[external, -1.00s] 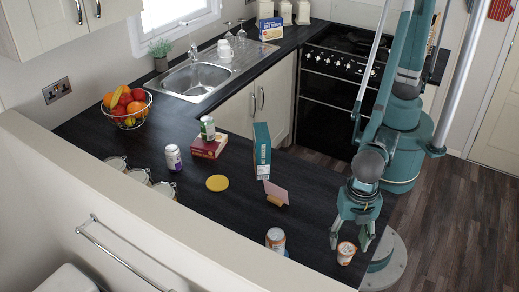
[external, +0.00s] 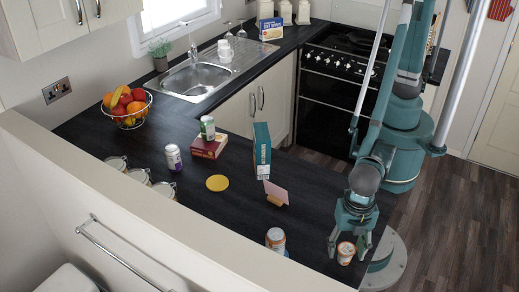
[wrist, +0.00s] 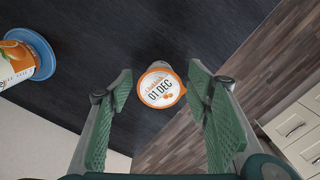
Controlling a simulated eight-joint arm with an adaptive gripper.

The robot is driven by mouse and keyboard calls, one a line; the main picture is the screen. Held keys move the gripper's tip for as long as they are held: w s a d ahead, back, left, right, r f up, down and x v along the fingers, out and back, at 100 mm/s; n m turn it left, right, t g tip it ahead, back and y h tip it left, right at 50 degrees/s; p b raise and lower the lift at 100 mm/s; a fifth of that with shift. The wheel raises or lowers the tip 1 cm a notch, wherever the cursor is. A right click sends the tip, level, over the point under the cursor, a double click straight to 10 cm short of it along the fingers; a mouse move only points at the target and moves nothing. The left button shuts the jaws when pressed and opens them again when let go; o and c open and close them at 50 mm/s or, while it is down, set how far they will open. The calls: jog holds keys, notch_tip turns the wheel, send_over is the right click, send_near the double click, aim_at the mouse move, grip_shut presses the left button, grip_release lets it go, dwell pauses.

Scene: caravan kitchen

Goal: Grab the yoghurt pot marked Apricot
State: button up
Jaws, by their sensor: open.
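A small pot with an orange-rimmed white lid (external: 346,252) stands on the dark worktop near its front right end. In the wrist view its lid (wrist: 161,88) shows a "01 DEC" date and orange fruit pictures; the flavour word is too small to read surely. My gripper (external: 350,247) is open above and around the pot in the external view. In the wrist view my gripper (wrist: 161,100) has its green-padded fingers left and right of the pot, apart from it, with nothing held.
The worktop edge is close right.

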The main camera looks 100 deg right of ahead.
aim_at(347, 248)
jog(key=c, duration=0.9)
jog(key=shift+r, duration=0.2)
jog(key=shift+c, duration=0.2)
jog(key=shift+r, duration=4.8)
